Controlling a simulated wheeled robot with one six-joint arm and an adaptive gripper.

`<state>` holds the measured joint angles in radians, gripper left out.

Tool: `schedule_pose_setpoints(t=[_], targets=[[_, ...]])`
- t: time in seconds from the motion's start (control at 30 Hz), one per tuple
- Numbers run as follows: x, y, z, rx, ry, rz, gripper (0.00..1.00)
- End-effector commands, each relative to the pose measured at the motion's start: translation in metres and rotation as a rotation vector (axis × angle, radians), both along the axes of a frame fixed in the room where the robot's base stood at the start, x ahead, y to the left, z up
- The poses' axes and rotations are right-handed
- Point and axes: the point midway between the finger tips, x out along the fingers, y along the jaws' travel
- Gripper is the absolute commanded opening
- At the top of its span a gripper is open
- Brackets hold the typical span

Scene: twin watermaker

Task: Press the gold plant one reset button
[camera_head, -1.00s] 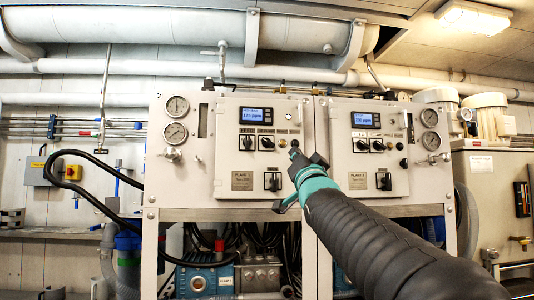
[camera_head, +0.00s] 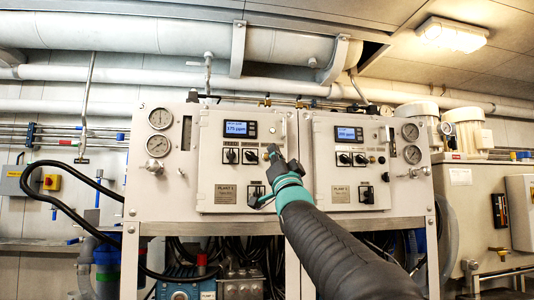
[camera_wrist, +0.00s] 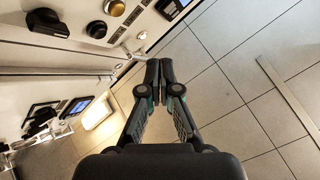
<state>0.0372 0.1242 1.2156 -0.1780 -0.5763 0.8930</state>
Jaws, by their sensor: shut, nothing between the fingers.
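The plant one panel (camera_head: 222,178) is the left white door, with a lit display (camera_head: 240,128) and black rotary switches. A small gold button (camera_head: 265,157) sits right of the switches, partly hidden by my gripper. My gripper (camera_head: 272,150) is in front of the panel's right edge, close to the button; whether it touches cannot be told. Round dark and gold controls (camera_wrist: 117,7) show at the upper left there; which one is the reset button is unclear.
The plant two panel (camera_head: 346,180) stands close on the right, with its own switches. Gauges (camera_head: 159,145) flank the doors. A black hose (camera_head: 60,203) loops at the left. Pipes and pumps sit below the panels.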

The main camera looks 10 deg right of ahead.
Motion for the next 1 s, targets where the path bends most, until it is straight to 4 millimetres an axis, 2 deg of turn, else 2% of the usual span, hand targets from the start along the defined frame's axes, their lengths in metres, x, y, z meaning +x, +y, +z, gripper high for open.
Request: schedule_pose_setpoints(t=[0.1,0.4,0.6,1.0], targets=[[0.017,0.0,0.004,0.001,0.003,0.0,0.0],[0.049,0.0,0.003,-0.001,0.001,0.0,0.0],[0.058,0.0,0.001,-0.001,0.001,0.0,0.0],[0.059,0.0,0.0,0.0,0.0,0.0,0.0]])
